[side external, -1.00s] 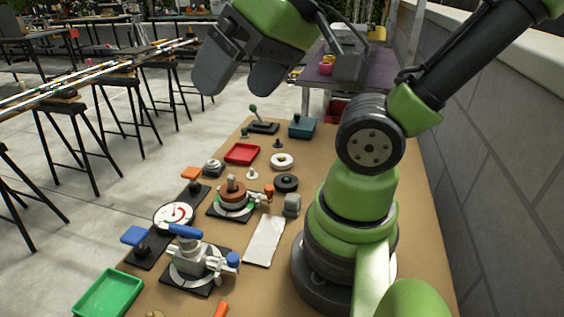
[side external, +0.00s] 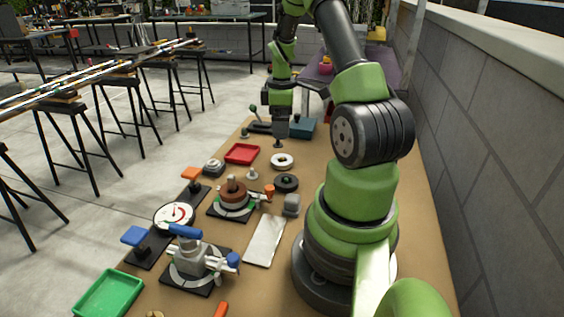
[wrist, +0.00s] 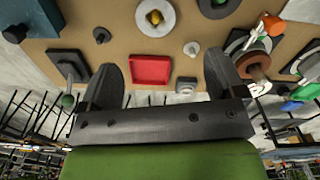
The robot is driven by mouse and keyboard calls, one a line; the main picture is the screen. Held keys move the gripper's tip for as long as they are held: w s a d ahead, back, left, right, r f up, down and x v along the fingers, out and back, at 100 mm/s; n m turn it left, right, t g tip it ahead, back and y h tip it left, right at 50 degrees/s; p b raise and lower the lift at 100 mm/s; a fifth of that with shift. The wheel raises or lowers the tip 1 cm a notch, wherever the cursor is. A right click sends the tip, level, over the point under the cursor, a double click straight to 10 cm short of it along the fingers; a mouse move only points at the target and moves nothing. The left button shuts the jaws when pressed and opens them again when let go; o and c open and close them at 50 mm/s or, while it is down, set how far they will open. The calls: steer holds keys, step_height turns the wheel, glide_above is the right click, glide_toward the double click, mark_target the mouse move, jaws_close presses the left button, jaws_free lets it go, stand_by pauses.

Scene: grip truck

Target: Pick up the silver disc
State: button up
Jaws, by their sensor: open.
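The silver disc looks like a pale grey-white ring with a hole in its middle, lying flat on the brown table (side external: 272,160) in the side view (side external: 282,155). In the wrist view the pale disc (wrist: 140,14) is at the top, with a yellowish centre. My gripper (side external: 281,134) points down above the far part of the table, behind the disc in the side view. In the wrist view my gripper (wrist: 163,72) has its two dark fingers wide apart with nothing between them, the disc beyond the tips.
A red tray (side external: 242,153), a teal box (side external: 302,127), a black disc (side external: 286,183) and small knobs (side external: 252,173) surround the disc. Clamp fixtures (side external: 197,262) and a green tray (side external: 108,294) stand nearer the camera. A wall (side external: 480,150) runs along the right.

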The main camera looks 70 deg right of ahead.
glide_above(283, 158)
steer(key=f, duration=0.5)
steer(key=shift+s+a, duration=0.15)
steer(key=shift+s, duration=0.05)
steer(key=shift+w+d+f, duration=0.1)
steer(key=shift+f, duration=1.35)
steer(key=shift+w+d+f, duration=0.1)
steer(key=shift+f, duration=1.35)
steer(key=c, duration=1.1)
steer(key=shift+o, duration=0.2)
steer(key=shift+r, duration=0.15)
